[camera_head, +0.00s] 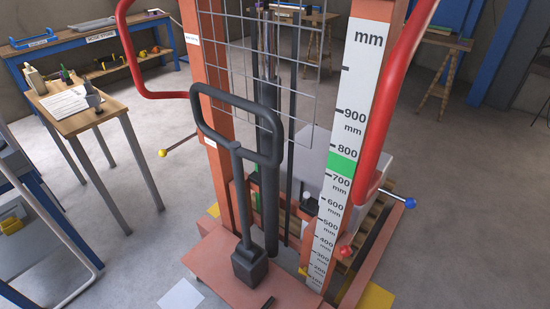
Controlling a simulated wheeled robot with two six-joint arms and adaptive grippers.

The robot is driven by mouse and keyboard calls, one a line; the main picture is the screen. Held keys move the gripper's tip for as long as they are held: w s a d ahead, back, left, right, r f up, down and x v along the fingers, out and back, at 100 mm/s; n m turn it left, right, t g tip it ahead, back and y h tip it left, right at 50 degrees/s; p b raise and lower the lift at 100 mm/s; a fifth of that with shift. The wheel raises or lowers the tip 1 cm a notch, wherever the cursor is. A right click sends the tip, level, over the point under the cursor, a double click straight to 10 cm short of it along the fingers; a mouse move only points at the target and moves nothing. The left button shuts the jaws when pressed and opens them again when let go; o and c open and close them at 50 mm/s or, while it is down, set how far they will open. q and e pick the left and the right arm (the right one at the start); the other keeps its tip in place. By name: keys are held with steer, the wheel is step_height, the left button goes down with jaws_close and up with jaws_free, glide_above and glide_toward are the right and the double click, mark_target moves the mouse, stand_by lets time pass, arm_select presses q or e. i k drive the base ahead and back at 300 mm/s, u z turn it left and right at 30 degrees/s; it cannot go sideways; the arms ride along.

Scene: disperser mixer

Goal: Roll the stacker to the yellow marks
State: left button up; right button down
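The stacker (220,262) stands upright in the middle of the view, an orange-red frame with a wire mesh guard and a black loop handle (237,110). Red bent handlebars rise at its left (134,55) and right (398,95). A white mm scale (360,75) with a green band runs down its right post. One yellow mark (375,297) shows on the floor at the lower right, beside the stacker's base. Neither of my grippers is in view.
A wooden-topped side table (78,120) with papers and bottles stands to the left. A blue workbench (85,47) is behind it. A pallet (370,235) with a grey box lies beyond the stacker. A pale sheet (181,295) lies on the floor. Floor at right is clear.

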mark_target(378, 56)
steer(key=z, duration=0.05)
steer(key=k, duration=0.45)
steer(key=u, duration=1.05)
steer(key=i, duration=1.25)
steer(key=z, duration=0.1)
